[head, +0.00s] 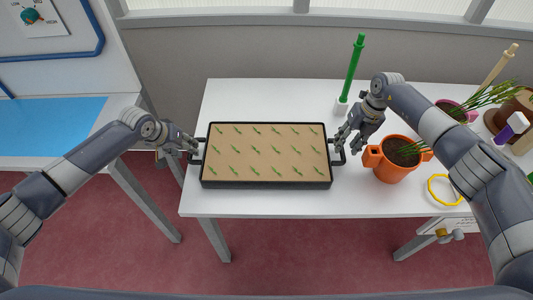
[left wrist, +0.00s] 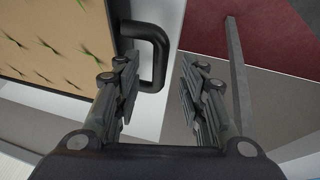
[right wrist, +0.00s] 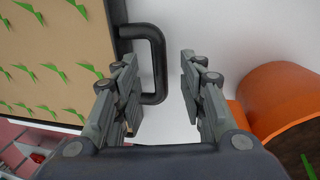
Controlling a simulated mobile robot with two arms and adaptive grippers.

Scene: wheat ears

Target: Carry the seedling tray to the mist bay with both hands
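The seedling tray (head: 266,185) lies flat on the white table. It is black-rimmed with brown soil and several rows of small green seedlings, and has a black handle at each short end. My left gripper (head: 191,147) is open at the left handle (left wrist: 160,52), which shows between and beyond its fingers in the left wrist view. My right gripper (head: 346,137) is open at the right handle (right wrist: 158,62), which lies nearer its left finger in the right wrist view. Neither gripper is closed on a handle. No label marks the mist bay; a blue surface (head: 50,125) lies at the left.
An orange pot (head: 392,169) with a plant stands close to my right gripper. A green stick in a white base (head: 341,107) stands behind. A yellow ring (head: 433,196) and more pots are at the right. A gap with red floor (head: 140,200) separates the table from the blue surface.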

